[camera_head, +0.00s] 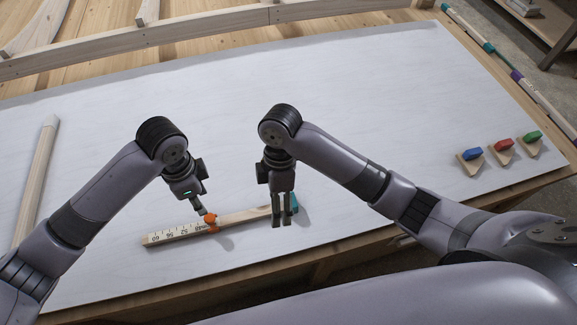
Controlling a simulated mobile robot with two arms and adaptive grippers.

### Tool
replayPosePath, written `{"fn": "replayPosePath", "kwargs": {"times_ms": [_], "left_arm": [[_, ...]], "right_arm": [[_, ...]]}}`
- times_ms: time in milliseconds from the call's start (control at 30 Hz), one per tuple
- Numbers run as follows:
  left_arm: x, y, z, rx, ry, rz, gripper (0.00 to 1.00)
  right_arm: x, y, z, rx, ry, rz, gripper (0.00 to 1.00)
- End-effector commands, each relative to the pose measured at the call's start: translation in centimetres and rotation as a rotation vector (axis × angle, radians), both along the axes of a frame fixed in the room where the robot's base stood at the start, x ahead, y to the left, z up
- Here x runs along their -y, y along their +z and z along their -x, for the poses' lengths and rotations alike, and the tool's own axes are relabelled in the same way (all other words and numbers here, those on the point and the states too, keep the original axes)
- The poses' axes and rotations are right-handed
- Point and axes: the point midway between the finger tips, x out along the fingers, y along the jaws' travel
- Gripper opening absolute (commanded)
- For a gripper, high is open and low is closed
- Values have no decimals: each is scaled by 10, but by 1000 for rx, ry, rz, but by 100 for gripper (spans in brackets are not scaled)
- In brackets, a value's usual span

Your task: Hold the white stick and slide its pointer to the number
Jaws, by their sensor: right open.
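The stick (247,214) is pale wood and lies on the white table top. Its left part bears a number scale, with 60, 56 and 52 readable. An orange pointer (211,224) sits around the stick near the right end of the visible scale, by about 48. A teal piece (294,203) caps its right end. My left gripper (203,211) reaches down to the orange pointer, its fingertips at the pointer's top; its finger gap is not clear. My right gripper (281,224) is open, its fingers pointing down at the stick just left of the teal end, partly hiding it.
Three wooden blocks with blue (472,153), red (503,145) and green (532,137) tops stand at the right of the table top (330,75). Another wooden stick (38,175) lies at the left. The table's near edge is close below the scaled stick.

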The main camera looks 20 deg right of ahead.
Motion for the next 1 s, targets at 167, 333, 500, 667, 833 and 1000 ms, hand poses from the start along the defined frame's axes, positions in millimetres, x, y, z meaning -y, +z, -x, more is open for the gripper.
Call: {"fn": "replayPosePath", "kwargs": {"times_ms": [167, 333, 500, 667, 833, 1000], "left_arm": [[0, 0, 0, 0, 0, 0, 33], [0, 0, 0, 0, 0, 0, 33], [0, 0, 0, 0, 0, 0, 33], [0, 0, 0, 0, 0, 0, 33], [0, 0, 0, 0, 0, 0, 33], [0, 0, 0, 0, 0, 0, 33]], "right_arm": [[29, 44, -37, 170, 40, 79, 65], [39, 58, -48, 230, 53, 108, 65], [39, 43, -48, 231, 51, 109, 65], [41, 15, -48, 229, 51, 113, 65], [41, -20, -48, 229, 51, 114, 65], [40, -54, -47, 229, 52, 113, 65]]}}
